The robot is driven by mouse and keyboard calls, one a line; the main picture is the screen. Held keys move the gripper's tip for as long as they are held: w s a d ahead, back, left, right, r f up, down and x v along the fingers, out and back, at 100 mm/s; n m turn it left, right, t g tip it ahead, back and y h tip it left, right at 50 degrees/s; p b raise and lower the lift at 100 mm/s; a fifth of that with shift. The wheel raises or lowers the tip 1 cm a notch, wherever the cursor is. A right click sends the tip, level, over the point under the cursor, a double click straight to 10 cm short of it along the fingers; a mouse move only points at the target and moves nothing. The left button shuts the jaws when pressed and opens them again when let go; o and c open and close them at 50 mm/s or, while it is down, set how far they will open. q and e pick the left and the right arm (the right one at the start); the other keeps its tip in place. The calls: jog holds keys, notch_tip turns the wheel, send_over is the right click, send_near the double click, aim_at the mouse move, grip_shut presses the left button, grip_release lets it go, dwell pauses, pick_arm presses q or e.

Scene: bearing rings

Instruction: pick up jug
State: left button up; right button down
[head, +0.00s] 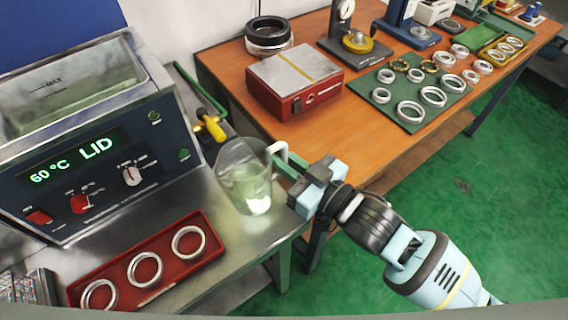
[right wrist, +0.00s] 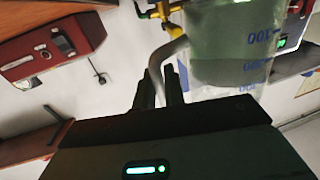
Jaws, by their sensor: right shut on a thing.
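The clear jug (head: 246,178) stands at the right edge of the steel bench in the head view, with some liquid in it. Its handle points right, toward my right gripper (head: 290,172). In the right wrist view the jug (right wrist: 228,50) shows blue scale marks, and its handle (right wrist: 163,62) runs down between the two dark fingers (right wrist: 165,88). My right gripper is shut on the handle. Whether the jug's base touches the bench is hard to tell. My left gripper is not in view.
A bath with a lit display (head: 80,165) stands left of the jug. A red tray (head: 150,268) with three metal rings lies in front. The wooden table (head: 350,135) carries a red box (head: 294,82) and a ring mat (head: 420,95).

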jog(key=s+r, duration=0.2)
jog(key=s, duration=1.3)
jog(key=shift+s, duration=0.4)
jog(key=shift+s+r, duration=0.1)
